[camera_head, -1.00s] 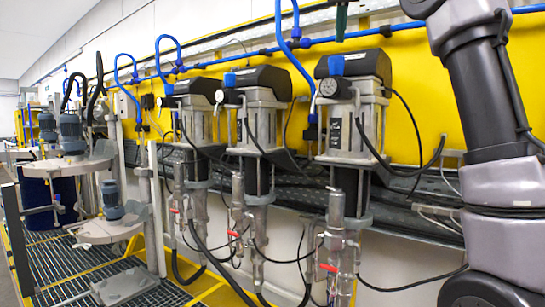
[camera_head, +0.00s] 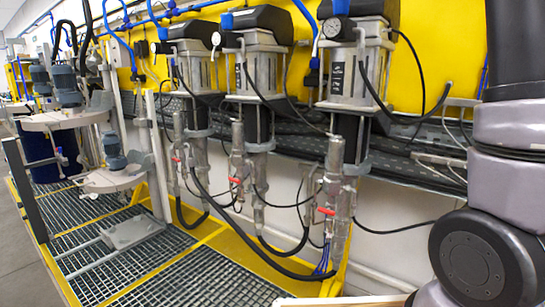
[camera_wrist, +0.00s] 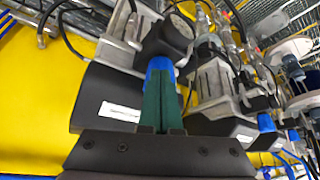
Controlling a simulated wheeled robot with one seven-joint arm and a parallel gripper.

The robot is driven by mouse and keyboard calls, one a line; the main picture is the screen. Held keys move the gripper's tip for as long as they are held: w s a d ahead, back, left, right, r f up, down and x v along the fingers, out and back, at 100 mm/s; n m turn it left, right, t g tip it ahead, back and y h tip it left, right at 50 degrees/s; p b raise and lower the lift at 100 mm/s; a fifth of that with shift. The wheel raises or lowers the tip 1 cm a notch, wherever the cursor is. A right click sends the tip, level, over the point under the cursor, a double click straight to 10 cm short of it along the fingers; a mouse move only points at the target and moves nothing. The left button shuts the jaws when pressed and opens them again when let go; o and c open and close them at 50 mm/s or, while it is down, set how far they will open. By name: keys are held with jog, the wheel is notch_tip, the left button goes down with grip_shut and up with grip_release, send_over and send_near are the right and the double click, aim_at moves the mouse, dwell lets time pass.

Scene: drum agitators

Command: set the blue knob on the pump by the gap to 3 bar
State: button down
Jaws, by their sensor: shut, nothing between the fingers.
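The right-hand pump (camera_head: 352,55) in the head view has a dark top, a round pressure gauge (camera_head: 332,28) and a blue knob (camera_head: 340,6) cut by the top edge. In the wrist view, the blue knob (camera_wrist: 160,66) stands straight past my gripper's green fingertips (camera_wrist: 161,82), with the gauge (camera_wrist: 180,24) just beyond. The fingers are shut together and empty. They overlap the knob's near end in the picture; I cannot tell whether they touch it. The gauge reading is too small to make out. My gripper is outside the head view.
Two similar pumps, a middle one (camera_head: 255,60) and a left one (camera_head: 190,65), stand close by. Agitators (camera_head: 115,175) are at the far left over a grating floor (camera_head: 180,275). Hoses and cables hang between the pumps. Yellow wall (camera_head: 440,60) shows right of the right-hand pump.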

jog(key=shift+w, duration=0.45)
dwell(0.3)
jog(key=shift+a, duration=0.15)
dwell(0.5)
jog(key=shift+s+a+f, duration=0.1)
jog(key=shift+s, duration=0.1)
jog(key=shift+s, duration=0.15)
jog(key=shift+r, duration=0.2)
notch_tip(320, 180, up, 6)
jog(key=shift+f, duration=0.1)
dwell(0.3)
